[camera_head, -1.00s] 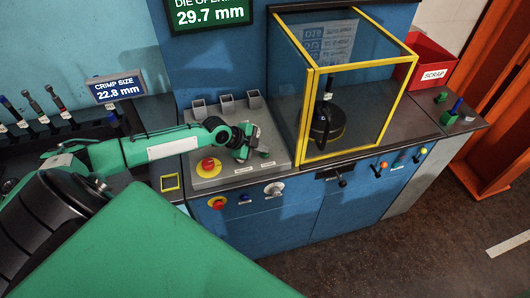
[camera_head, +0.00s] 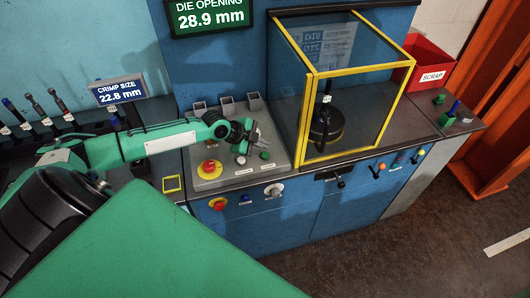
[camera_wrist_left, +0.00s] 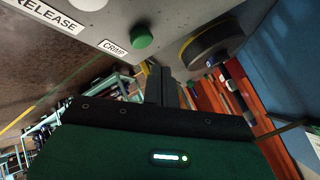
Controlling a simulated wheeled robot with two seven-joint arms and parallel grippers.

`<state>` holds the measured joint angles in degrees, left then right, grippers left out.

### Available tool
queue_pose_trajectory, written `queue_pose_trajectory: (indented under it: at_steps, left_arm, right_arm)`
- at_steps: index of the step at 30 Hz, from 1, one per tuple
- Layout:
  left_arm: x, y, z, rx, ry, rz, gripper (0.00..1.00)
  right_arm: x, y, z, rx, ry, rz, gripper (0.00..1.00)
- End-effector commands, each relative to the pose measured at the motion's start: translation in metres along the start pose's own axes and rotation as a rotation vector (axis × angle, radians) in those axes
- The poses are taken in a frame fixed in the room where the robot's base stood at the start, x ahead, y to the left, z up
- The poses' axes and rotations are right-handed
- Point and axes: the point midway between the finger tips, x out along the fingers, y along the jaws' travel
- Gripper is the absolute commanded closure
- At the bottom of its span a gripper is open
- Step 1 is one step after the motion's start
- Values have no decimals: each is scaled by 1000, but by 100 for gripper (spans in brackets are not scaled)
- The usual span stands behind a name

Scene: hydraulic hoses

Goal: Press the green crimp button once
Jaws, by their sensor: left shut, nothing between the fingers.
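The green crimp button (camera_head: 265,155) sits on the grey control panel on top of the blue cabinet. In the left wrist view the green button (camera_wrist_left: 141,37) stands out from the panel beside a CRIMP label (camera_wrist_left: 113,48). My left gripper (camera_head: 262,142) is shut and empty, just above and behind the button in the head view. In the left wrist view its closed fingers (camera_wrist_left: 158,84) are apart from the button, with a gap between. The display (camera_head: 209,16) reads DIE OPENING 28.9 mm. My right gripper is out of view.
A white button (camera_head: 241,160) and a red emergency knob (camera_head: 209,168) are left of the green one. Several small grey square holders stand behind them. A yellow-framed guard (camera_head: 308,120) encloses a dark round part to the right. A red scrap bin (camera_head: 432,68) is further right.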

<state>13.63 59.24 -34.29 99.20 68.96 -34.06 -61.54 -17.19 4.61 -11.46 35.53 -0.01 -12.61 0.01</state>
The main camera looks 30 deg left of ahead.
Motion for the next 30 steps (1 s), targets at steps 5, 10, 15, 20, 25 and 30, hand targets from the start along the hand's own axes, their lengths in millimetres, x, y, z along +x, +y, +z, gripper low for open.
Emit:
queue_pose_trajectory:
  at_steps: [5,10,15,20,25,30]
  left_arm:
    - [-16,-12,-11,0,0,-1,100]
    - [-22,-16,-16,0,1,0,100]
    - [-21,-16,-16,0,1,0,100]
    - [-21,-16,-16,-1,1,0,100]
    - [-21,-16,-16,-1,1,0,100]
    - [-21,-16,-16,-1,1,-1,100]
  right_arm:
    - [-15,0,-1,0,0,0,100]
    - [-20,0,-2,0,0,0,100]
    - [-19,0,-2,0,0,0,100]
    - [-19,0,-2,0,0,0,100]
    - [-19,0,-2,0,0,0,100]
    - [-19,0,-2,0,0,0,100]
